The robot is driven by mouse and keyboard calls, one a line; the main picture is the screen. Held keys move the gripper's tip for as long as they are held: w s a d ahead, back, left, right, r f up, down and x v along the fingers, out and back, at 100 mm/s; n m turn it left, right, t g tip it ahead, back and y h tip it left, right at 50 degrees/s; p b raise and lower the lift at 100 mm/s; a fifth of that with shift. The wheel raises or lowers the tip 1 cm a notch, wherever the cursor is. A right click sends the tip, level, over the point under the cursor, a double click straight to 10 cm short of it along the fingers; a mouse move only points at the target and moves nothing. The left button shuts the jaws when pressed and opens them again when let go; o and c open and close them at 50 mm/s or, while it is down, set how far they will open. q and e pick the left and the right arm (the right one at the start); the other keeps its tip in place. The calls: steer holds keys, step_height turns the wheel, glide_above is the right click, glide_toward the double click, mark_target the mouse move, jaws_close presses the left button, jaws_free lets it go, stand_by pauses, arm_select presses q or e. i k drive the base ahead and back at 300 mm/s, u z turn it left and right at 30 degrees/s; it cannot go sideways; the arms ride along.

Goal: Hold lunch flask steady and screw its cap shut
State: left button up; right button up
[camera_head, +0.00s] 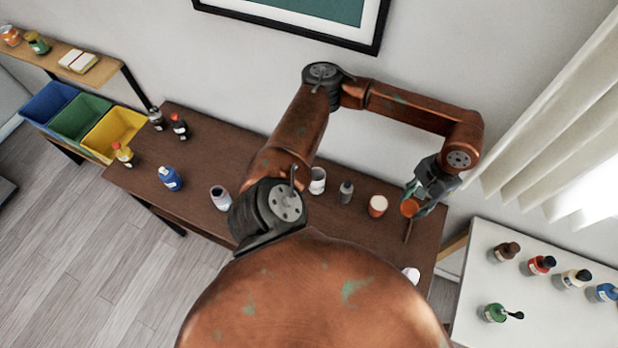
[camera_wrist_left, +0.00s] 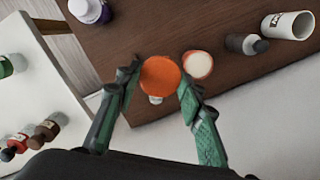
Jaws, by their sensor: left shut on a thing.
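An orange round cap (camera_head: 409,207) sits between the fingers of my left gripper (camera_head: 416,199) at the right end of the brown table. In the left wrist view the cap (camera_wrist_left: 160,75) shows as a flat orange disc with a finger on each side, and the left gripper (camera_wrist_left: 158,78) is shut on it. A short orange-red flask (camera_head: 377,206) with a pale cream top stands upright on the table just left of the gripper. The flask also shows in the left wrist view (camera_wrist_left: 197,66), beside the cap and apart from it. My right gripper is not in view.
A dark grey bottle (camera_head: 346,191) and a white cup (camera_head: 317,180) stand left of the flask. More bottles stand on the table's left part. A white table (camera_head: 550,318) with several small bottles is at the right. Coloured bins (camera_head: 78,118) are at the left.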

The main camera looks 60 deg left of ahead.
mark_target(221, 198)
steer(key=z, duration=0.3)
steer(key=k, duration=2.2)
steer(key=u, duration=1.6)
